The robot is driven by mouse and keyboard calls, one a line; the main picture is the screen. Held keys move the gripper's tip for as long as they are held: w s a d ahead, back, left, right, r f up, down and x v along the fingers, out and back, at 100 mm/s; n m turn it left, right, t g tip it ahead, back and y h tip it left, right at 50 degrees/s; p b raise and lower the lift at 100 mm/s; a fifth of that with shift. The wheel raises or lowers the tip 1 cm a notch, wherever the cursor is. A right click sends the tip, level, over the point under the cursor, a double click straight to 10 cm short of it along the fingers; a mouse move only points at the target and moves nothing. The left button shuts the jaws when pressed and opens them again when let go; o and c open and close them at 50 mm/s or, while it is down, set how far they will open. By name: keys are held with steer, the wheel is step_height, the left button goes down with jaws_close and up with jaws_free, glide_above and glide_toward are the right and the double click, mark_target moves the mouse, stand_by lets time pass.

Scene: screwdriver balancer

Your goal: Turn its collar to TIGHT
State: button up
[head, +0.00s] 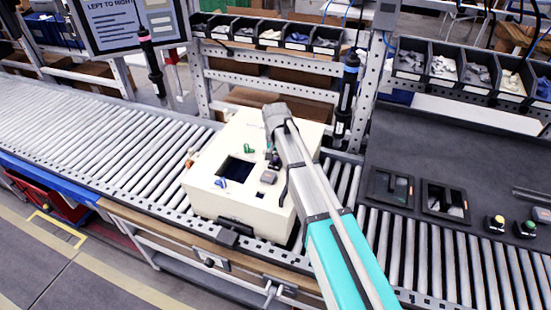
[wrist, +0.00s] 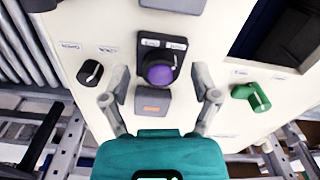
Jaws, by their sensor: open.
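A purple round knob (wrist: 160,73) sits in a dark collar on the cream box, under a dark plate with two small white labels too small to read for certain. A small light mark shows at the collar's upper right. My gripper (wrist: 161,97) is open in the wrist view, one finger on each side of a grey block (wrist: 152,101) with an orange face, just below the knob. Nothing is between the fingertips that they visibly grip. In the head view my arm hides the gripper's tips and much of that part of the cream box (head: 210,201).
A black knob (wrist: 90,72) lies left and a green lever (wrist: 251,96) right of my fingers. The box has a dark square opening (head: 236,168) and stands on a roller conveyor (head: 110,140). Screwdrivers hang at left (head: 152,65) and right (head: 347,95) of it.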

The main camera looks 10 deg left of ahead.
mark_target(275, 158)
steer(key=shift+n, duration=0.5)
steer(key=n, duration=0.3)
steer(key=shift+n, duration=0.4)
steer(key=n, duration=1.3)
step_height(275, 158, up, 14)
steer(key=p, duration=1.3)
steer(key=shift+p, duration=0.4)
steer(key=shift+f, duration=0.15)
stand_by(0.4)
